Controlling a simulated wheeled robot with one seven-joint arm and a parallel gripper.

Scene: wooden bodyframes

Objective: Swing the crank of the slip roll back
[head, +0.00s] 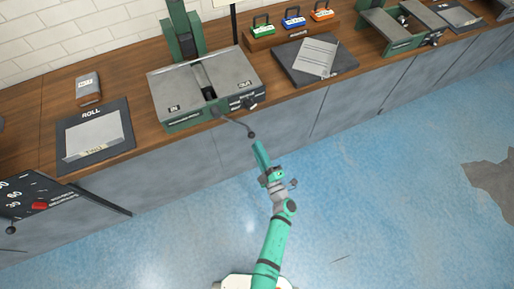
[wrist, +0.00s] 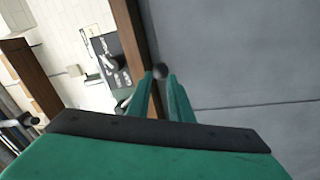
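The slip roll (head: 203,88) is a green machine with grey plates on the wooden bench, its front marked IN and what looks like OUT. Its crank (head: 236,122) is a thin dark arm reaching out past the bench front, slanting down to the right and ending in a dark ball knob (head: 251,134). My gripper (head: 257,143) is just below and right of the knob, pointing up at it. Contact cannot be told.
A dark mat marked ROLL (head: 92,114) with a metal sheet lies left of the machine. A dark board (head: 292,72) with a paper lies to the right. Grey cabinet fronts (head: 284,125) are behind my gripper; the blue floor is clear.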

